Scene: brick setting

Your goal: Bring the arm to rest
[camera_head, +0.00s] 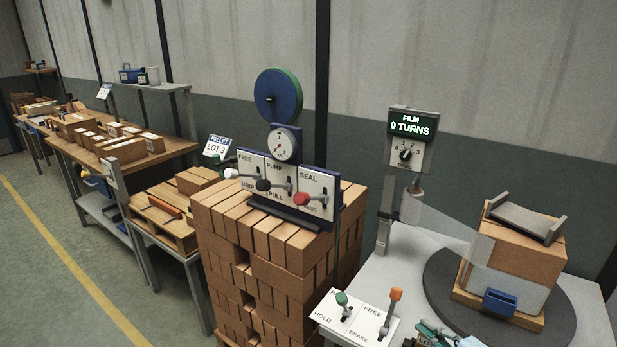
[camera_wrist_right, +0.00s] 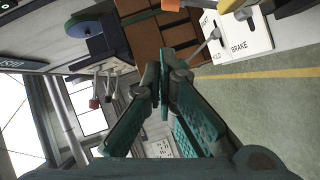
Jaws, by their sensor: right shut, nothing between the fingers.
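My right gripper (camera_head: 432,334) shows only in part at the bottom edge of the head view, beside the lever plate. In the right wrist view its teal fingers (camera_wrist_right: 163,88) meet at their tips and hold nothing. The lever plate (camera_head: 355,318), marked HOLD, FREE and BRAKE, carries a green-knobbed lever (camera_head: 341,299) and an orange-knobbed lever (camera_head: 395,295). Most of my right arm is out of the head view. My left gripper does not show.
Right of the plate, a dark turntable (camera_head: 440,290) bears a carton (camera_head: 520,255) with a film sheet running to the FILM post (camera_head: 386,215). Left stands a brick stack (camera_head: 285,255) topped by a lever panel (camera_head: 280,185). A yellow-lined floor (camera_head: 75,265) is clear at far left.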

